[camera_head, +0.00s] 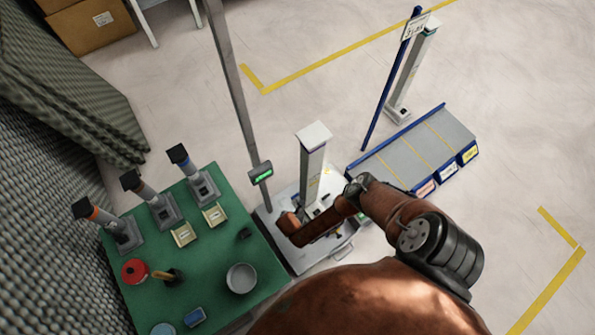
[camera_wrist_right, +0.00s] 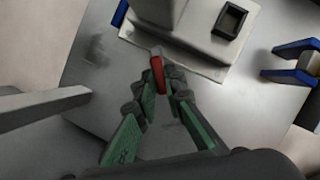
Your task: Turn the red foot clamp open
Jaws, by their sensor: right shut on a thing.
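The red foot clamp (camera_wrist_right: 157,74) shows in the right wrist view as a short red lever at the edge of a pale base plate (camera_wrist_right: 190,62), at the foot of a white post. My right gripper (camera_wrist_right: 160,88) has its green-padded fingers on both sides of the lever and is shut on it. In the head view the white post (camera_head: 313,165) stands on a grey platform (camera_head: 279,224). My right arm (camera_head: 325,226) reaches down in front of the post there and hides the clamp and the fingertips. My left gripper is not in view.
A green table (camera_head: 207,273) with several tools, a bowl and cups stands left of the platform. A thin pole with a green display (camera_head: 261,173) rises beside it.

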